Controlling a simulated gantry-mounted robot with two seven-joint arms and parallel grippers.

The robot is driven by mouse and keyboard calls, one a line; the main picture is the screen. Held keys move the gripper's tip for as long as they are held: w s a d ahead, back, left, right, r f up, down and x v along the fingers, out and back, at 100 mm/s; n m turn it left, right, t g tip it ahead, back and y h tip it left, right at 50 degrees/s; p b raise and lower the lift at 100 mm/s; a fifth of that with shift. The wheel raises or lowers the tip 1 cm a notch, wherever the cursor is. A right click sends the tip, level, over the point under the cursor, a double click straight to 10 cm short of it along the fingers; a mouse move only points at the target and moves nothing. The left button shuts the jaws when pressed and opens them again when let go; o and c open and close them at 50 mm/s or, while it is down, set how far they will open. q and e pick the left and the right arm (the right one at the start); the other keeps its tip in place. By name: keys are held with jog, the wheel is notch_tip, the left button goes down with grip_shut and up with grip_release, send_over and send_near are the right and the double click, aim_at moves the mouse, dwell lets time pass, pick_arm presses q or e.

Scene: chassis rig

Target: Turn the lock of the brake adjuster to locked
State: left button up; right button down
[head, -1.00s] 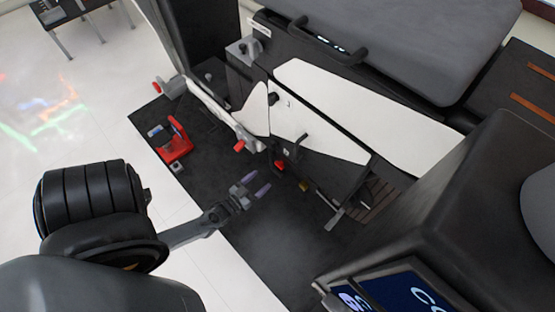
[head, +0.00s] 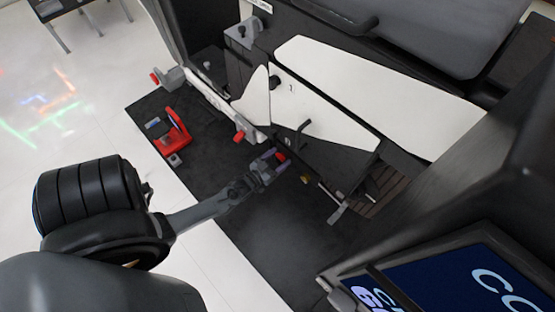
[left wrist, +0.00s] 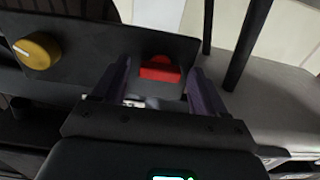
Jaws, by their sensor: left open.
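A red block-like part (left wrist: 160,70) sits on a dark panel (left wrist: 80,60) in the left wrist view. A round yellow knob (left wrist: 37,51) with a pale line mark is on the same panel, to its left. I cannot tell for certain which of them is the brake adjuster's lock. My left gripper (head: 273,163) is open, its purple fingertips pointing at the panel. In the left wrist view the red part shows between its fingers (left wrist: 159,82); contact is unclear. The red part (head: 281,157) and the yellow knob (head: 304,180) also show small in the head view. My right gripper is out of view.
White panels (head: 330,110) of the chassis rig rise just beyond the gripper. Other red-ended handles (head: 240,136) and a red device (head: 171,130) on the black mat (head: 265,235) lie to the left. A screen (head: 470,280) stands at lower right.

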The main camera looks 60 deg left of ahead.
pick_arm(q)
jog(key=shift+s, duration=0.1)
jog(key=c, duration=1.1)
jog(key=shift+o, duration=0.2)
jog(key=shift+n, duration=0.3)
jog(key=n+p, duration=0.1)
jog(key=n, duration=0.1)
jog(key=shift+n+p, duration=0.4)
jog(key=n+p, duration=0.1)
jog(key=n, duration=0.6)
jog(key=n+p, duration=0.1)
jog(key=n, duration=0.6)
jog(key=shift+a+f+p, duration=0.1)
jog(key=shift+f+p, duration=0.1)
jog(key=shift+p, duration=0.2)
jog(key=shift+n, duration=0.4)
